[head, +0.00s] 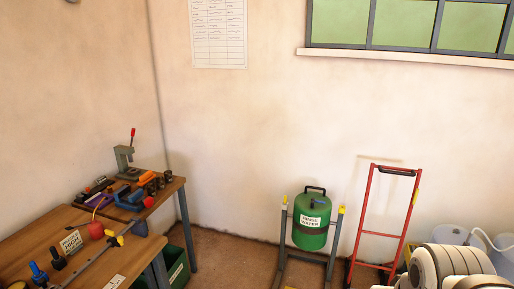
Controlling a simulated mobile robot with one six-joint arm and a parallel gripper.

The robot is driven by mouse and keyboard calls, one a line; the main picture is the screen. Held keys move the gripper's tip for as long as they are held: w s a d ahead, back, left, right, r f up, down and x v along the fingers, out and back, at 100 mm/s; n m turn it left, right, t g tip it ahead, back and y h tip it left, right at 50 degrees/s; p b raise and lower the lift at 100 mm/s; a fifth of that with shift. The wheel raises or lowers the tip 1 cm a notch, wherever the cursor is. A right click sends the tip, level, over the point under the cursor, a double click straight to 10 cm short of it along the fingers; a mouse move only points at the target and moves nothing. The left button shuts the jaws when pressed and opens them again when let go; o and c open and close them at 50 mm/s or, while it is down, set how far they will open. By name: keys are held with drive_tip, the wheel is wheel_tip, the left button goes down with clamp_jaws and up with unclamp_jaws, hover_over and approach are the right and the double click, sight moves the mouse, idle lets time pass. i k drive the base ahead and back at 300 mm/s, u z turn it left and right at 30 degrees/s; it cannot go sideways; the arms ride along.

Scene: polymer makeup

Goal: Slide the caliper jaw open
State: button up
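A long grey bar (88,264) with yellow and dark parts near its far end lies across the near wooden table at the lower left. It may be the caliper, but it is too small to tell, and I cannot make out a jaw or whether one is open. My gripper is not in view. Only white rounded links of my arm show at the lower right, far from the tables.
The near wooden table (38,240) holds a small sign (71,242), blue and black knobbed items and a red round object (96,230). A farther bench carries a press (125,160) and tools. A green drum (311,221) on a stand and a red hand truck (364,215) stand by the wall.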

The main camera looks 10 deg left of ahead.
sight(87, 194)
drive_tip(key=u, duration=0.3)
drive_tip(key=i, duration=1.6)
drive_tip(key=u, duration=0.95)
drive_tip(key=i, duration=1.8)
drive_tip(key=u, duration=0.9)
drive_tip(key=i, duration=0.75)
drive_tip(key=u, duration=0.15)
